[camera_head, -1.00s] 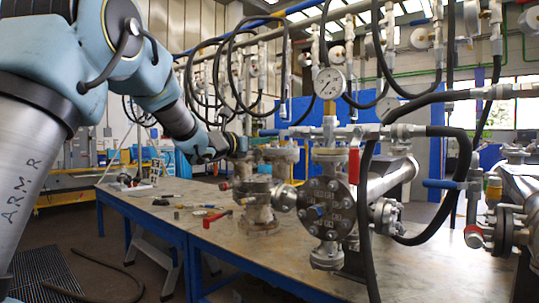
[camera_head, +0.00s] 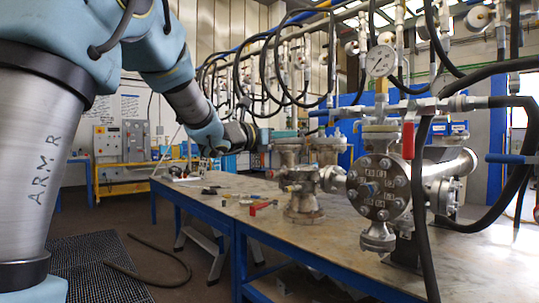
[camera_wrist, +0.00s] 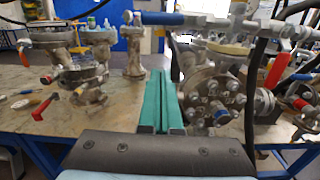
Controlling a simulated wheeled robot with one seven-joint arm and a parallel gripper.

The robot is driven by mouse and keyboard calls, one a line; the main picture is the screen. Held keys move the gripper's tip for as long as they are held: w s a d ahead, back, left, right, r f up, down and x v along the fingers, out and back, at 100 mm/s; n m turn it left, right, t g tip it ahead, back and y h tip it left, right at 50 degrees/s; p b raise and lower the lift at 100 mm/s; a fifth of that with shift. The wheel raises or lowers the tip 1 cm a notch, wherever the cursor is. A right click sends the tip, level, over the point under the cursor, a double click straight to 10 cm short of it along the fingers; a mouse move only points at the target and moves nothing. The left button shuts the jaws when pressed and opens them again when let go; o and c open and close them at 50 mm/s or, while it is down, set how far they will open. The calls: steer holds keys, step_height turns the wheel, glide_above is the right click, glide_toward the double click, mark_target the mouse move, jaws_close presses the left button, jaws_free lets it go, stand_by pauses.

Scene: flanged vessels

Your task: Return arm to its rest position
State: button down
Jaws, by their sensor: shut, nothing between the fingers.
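My gripper (camera_head: 288,134) is at the end of my blue-grey arm, which reaches from the upper left of the head view. In the wrist view my gripper's two green fingers (camera_wrist: 160,92) lie side by side, shut and empty. They point toward the bench with the flanged vessels. In the head view the fingers show near the top of a smaller flanged vessel (camera_head: 303,190); I cannot tell the exact gap. A larger flanged vessel (camera_head: 378,190) with a bolted round face is right of the gripper, and in the wrist view it (camera_wrist: 213,97) is right of the fingers.
The bench (camera_head: 270,235) holds small tools, with a red-handled one (camera_head: 262,206). Black hoses (camera_head: 425,220) and a pressure gauge (camera_head: 381,61) hang around the larger vessel. A hose lies on the floor (camera_head: 150,262). Open floor lies left of the bench.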

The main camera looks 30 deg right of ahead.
steer(key=w+a+f+n+t+y, duration=0.2)
steer(key=w+a+f+n+y, duration=0.15)
steer(key=a+f+n, duration=0.45)
steer(key=w+a+f+n+t+y, duration=0.25)
steer(key=a+f+n+y, duration=0.25)
steer(key=a+n, duration=0.5)
steer(key=w+a+f+n+t+y, duration=0.1)
steer(key=w+a+f+n+y, duration=0.25)
steer(key=a+f+n, duration=0.55)
steer(key=s+a+f+n+g+y, duration=0.35)
steer(key=s+a+f+n, duration=0.35)
steer(key=s+a+n, duration=0.3)
steer(key=s+a+f+n+g+y, duration=0.2)
steer(key=s+a+f+n+g, duration=0.4)
steer(key=s+n, duration=0.55)
step_height(320, 180, up, 21)
steer(key=s+a+n+p, duration=0.1)
steer(key=p, duration=2.1)
steer(key=shift+s+a+n+t, duration=0.15)
steer(key=shift+n+t, duration=0.2)
steer(key=shift+t, duration=0.05)
